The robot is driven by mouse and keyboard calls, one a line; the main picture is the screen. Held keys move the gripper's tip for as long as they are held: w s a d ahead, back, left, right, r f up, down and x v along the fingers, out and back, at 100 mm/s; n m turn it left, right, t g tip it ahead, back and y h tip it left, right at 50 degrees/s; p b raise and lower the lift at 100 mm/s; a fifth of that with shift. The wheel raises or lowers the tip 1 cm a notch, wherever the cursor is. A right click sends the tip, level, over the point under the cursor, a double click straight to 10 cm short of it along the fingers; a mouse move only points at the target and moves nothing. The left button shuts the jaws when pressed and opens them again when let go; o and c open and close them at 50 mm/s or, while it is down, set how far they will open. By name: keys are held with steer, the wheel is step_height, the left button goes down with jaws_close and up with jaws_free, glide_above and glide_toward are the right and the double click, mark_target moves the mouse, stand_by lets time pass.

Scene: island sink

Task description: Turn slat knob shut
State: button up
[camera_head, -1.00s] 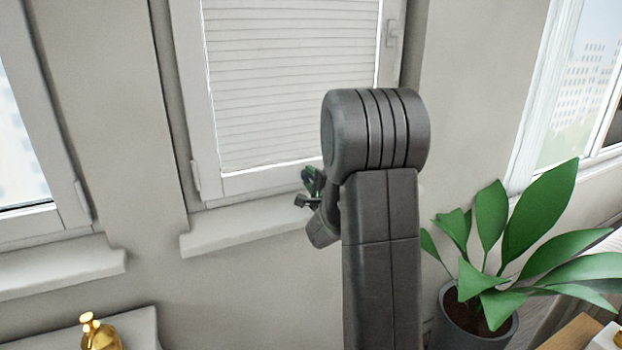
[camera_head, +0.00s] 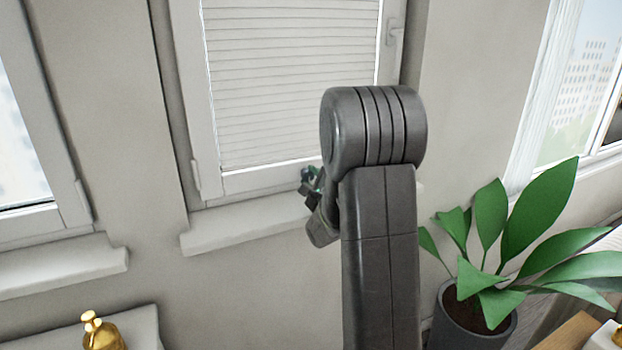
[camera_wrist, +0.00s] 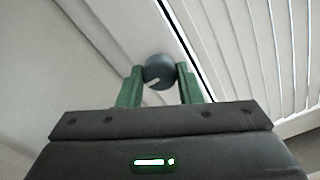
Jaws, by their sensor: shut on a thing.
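The slat knob (camera_wrist: 159,71) is a small dark round knob with a white pointer mark, on the white window frame beside the slats in the wrist view. The mark points to the lower left of that view. My gripper (camera_wrist: 160,74) has its green fingers on either side of the knob and is shut on it. In the head view my gripper (camera_head: 312,182) is at the lower part of the window frame, partly behind my arm, and the knob cannot be made out there. The slatted blind (camera_head: 290,85) fills the window pane; its slats (camera_wrist: 250,50) also show in the wrist view.
A window sill (camera_head: 235,228) juts out just below my gripper. A potted plant (camera_head: 475,315) with broad leaves stands to the right of my arm. A gold bottle (camera_head: 100,332) stands at the lower left. A window handle (camera_head: 391,33) is at the upper right of the frame.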

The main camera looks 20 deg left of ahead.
steer(key=o, duration=1)
steer(key=b+v, duration=0.1)
steer(key=v, duration=1.2)
steer(key=shift+s+d, duration=0.2)
steer(key=shift+d, duration=0.15)
steer(key=p+x, duration=0.1)
steer(key=x, duration=1.3)
steer(key=shift+s, duration=0.1)
